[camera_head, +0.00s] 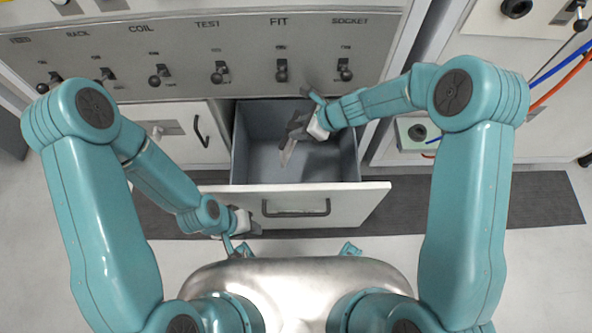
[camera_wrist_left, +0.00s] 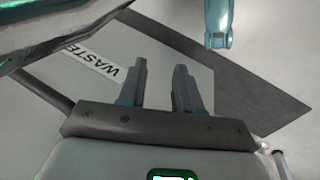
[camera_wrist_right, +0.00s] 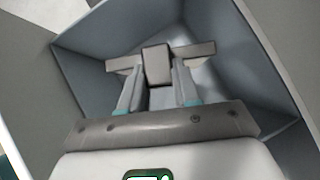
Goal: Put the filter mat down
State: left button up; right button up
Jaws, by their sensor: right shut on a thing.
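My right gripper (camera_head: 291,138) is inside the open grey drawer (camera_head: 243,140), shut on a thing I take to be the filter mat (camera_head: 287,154). In the right wrist view the filter mat (camera_wrist_right: 157,66) shows as a grey-brown block between the fingers of my right gripper (camera_wrist_right: 157,75), with pale drawer walls around. Whether it touches the drawer floor I cannot tell. My left gripper (camera_wrist_left: 161,72) is open and empty, low outside the drawer front.
The drawer front (camera_head: 355,200) has a dark handle (camera_head: 296,209). A label reading WASTE (camera_wrist_left: 95,57) shows in the left wrist view. A panel of switches (camera_head: 215,55) stands above the drawer. A dark floor mat (camera_head: 540,200) lies below. Hoses (camera_head: 562,78) hang at right.

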notch_tip(320, 180, down, 19)
jog(key=b, duration=0.8)
jog(key=shift+s+f, duration=0.2)
jog(key=shift+f+b, duration=0.25)
jog(key=shift+b, duration=0.05)
jog(key=o, duration=1.1)
jog(key=shift+r, duration=0.1)
jog(key=shift+c, duration=0.2)
